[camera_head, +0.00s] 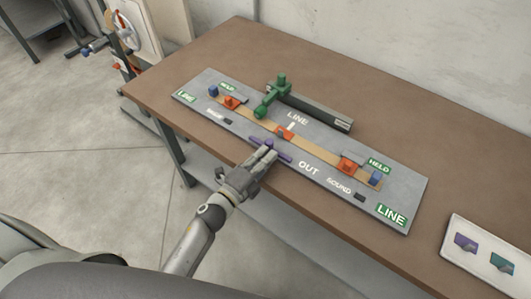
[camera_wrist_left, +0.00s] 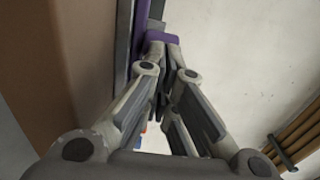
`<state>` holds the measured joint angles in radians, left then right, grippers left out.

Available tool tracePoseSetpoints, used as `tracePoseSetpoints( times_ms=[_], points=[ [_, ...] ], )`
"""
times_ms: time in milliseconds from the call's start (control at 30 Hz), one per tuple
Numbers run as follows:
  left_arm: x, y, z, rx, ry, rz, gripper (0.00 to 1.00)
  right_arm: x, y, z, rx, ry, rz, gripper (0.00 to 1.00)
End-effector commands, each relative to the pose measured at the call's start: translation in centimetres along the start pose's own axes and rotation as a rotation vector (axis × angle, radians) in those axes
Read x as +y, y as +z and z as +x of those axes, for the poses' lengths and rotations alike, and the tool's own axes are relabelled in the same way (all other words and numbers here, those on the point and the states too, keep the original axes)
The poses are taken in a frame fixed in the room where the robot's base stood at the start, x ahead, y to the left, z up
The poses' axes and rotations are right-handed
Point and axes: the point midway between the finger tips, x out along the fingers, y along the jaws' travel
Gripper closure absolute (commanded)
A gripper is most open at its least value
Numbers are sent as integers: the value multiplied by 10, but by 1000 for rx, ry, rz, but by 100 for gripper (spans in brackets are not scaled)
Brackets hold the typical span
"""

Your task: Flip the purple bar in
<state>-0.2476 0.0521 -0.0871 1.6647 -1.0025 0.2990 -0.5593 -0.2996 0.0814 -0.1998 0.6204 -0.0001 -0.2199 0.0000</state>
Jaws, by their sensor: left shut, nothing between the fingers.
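The purple bar (camera_head: 285,158) is a thin bar along the front edge of the grey board (camera_head: 405,190), left of the word OUT, with a small purple knob at its middle. My left gripper (camera_head: 266,153) reaches in from the front, and its shut fingertips are at the bar's middle and partly cover it. In the left wrist view the purple part (camera_wrist_left: 160,37) lies right at the fingertips; whether they touch I cannot tell. Nothing is between the fingers. My right gripper is not in view.
The board lies on a brown table (camera_head: 225,50). It carries a wooden strip with orange clips, blue pieces and a green lever (camera_head: 282,84) with a dark bar behind. A white tray (camera_head: 453,228) with a purple and a teal piece is at the right.

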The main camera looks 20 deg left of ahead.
Motion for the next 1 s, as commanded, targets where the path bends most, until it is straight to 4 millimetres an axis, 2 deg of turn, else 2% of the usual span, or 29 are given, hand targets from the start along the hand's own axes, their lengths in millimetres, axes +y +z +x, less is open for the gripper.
tracePoseSetpoints(
  times_ms=[400, 733, 1000],
  points=[
    [0, 0, 4, 0, -1, 0, 100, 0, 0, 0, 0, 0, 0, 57],
    [0, 0, 51, 1, -3, 2, 100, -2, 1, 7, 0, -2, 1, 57],
    [-1, 0, 59, 0, -1, 0, 100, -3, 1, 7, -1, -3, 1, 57]
  ],
)
